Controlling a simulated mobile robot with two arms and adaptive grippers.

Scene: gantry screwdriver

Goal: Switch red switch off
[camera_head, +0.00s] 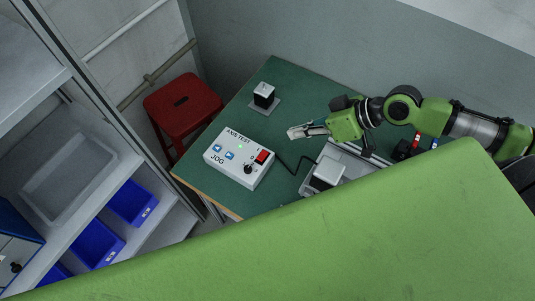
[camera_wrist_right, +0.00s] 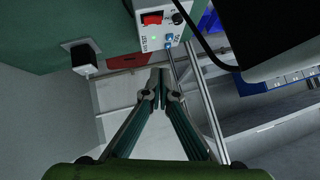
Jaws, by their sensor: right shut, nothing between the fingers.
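The red switch (camera_head: 262,157) sits on the top of the white control box (camera_head: 225,170), labelled AXIS TEST and JOG, on the green table. The box also has blue arrow buttons, a black knob and a lit green light. In the right wrist view the red switch (camera_wrist_right: 152,19) shows at the top, beyond the fingers. My right gripper (camera_head: 293,133) is shut and empty, to the right of the box and apart from the switch. It also shows in the right wrist view (camera_wrist_right: 160,72). My left gripper is not in view.
A small black-and-white device (camera_head: 264,95) stands on a plate behind the box. A metal gantry unit (camera_head: 326,174) lies right of the box, with a black cable between. A red stool (camera_head: 183,105) and shelves with blue bins (camera_head: 131,203) stand left of the table (camera_head: 285,75).

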